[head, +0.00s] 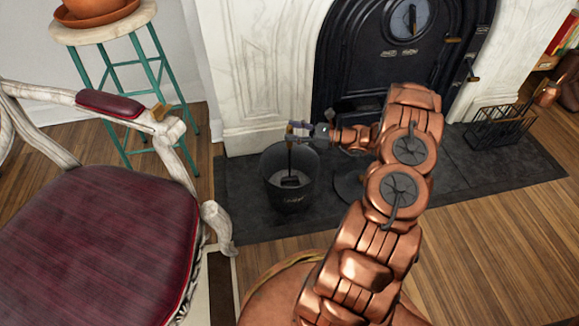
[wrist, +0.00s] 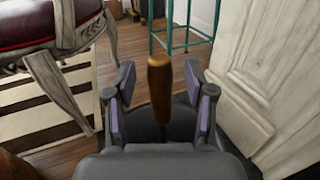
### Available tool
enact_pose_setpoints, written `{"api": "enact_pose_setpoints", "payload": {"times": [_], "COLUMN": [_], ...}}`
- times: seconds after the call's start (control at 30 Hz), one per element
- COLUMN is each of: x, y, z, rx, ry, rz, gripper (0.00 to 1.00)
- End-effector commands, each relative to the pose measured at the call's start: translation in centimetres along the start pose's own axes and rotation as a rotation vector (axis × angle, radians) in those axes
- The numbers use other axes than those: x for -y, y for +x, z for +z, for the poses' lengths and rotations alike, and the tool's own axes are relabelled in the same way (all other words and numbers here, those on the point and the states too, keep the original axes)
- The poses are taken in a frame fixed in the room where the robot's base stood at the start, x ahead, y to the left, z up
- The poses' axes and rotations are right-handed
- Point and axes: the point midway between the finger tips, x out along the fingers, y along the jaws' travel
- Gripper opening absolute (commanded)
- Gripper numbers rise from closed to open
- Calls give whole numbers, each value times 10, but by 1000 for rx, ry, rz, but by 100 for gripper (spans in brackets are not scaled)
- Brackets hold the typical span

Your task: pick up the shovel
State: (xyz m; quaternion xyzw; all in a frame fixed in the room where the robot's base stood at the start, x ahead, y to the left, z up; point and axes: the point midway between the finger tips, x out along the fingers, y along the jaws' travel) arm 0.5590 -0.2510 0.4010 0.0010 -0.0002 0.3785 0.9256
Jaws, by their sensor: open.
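The shovel stands upright in a black bucket (head: 270,180) on the dark hearth; its thin dark shaft (head: 290,158) shows in the head view. In the wrist view its brown wooden handle (wrist: 160,92) rises in the middle of the picture. My gripper (head: 299,131) is above the bucket at the top of the shovel. In the wrist view my gripper (wrist: 160,78) is open, with one finger on each side of the handle and visible gaps on both sides. The bucket is mostly hidden behind my gripper there.
A red-cushioned armchair (head: 105,225) stands left of the hearth. A teal-legged stool (head: 105,32) with a terracotta pot is behind it. The white marble fireplace (head: 250,70) rises close behind the bucket. A wire basket (head: 498,127) sits at the right.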

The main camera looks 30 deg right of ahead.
Motion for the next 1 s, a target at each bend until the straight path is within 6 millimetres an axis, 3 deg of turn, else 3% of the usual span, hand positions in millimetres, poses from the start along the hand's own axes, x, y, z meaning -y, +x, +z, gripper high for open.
{"api": "enact_pose_setpoints", "payload": {"times": [0.17,0.43,0.9,1.0], "x": [0,0,0,0], "y": [13,15,15,15], "z": [0,1,1,0], "rx": [-1,-1,-1,-1], "ry": [-1,-2,-1,-1], "rz": [2,1,1,1], "gripper": [54,54,6,0]}}
